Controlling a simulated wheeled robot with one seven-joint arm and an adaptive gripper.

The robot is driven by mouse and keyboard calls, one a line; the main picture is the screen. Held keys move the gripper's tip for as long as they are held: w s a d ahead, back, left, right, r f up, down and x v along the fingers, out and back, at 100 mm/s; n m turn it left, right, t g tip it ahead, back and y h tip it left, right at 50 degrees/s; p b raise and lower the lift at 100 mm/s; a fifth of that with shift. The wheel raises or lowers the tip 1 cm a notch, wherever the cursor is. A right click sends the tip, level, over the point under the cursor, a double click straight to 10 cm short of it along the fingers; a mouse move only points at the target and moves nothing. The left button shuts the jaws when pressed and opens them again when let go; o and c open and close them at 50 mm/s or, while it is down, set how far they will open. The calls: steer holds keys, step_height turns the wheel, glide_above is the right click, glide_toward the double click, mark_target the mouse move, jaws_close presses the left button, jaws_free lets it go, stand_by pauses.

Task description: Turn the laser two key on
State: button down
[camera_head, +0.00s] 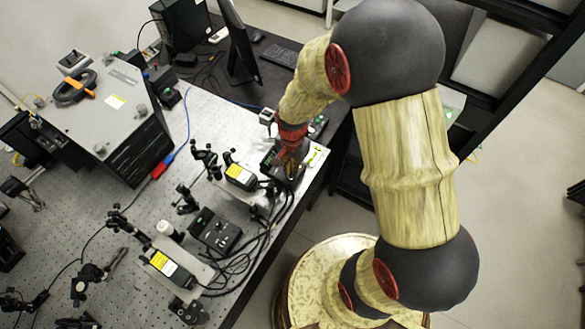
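My gripper (288,157) points down at a black control box (292,172) near the right edge of the optical bench. The gripper covers much of this box, and I cannot tell whether its fingers touch it. The fingers are too small and dark to show whether they are open or shut. A second black control box (216,232) with small knobs on top stands nearer, beside a cluster of cables. No key can be made out on either box, and no label shows which one belongs to laser two. Two laser units with yellow labels, one far (241,176) and one near (171,268), stand on the bench.
Black cables (262,240) run along the bench's right edge. Optic mounts (205,155) stand close to the far laser. A large grey box (115,110) fills the back left. A monitor (238,45) and keyboard (279,55) stand on the desk behind.

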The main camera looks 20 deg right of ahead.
steer(key=c, duration=2)
jaws_free()
steer(key=shift+c, duration=0.2)
step_height(320, 180, up, 12)
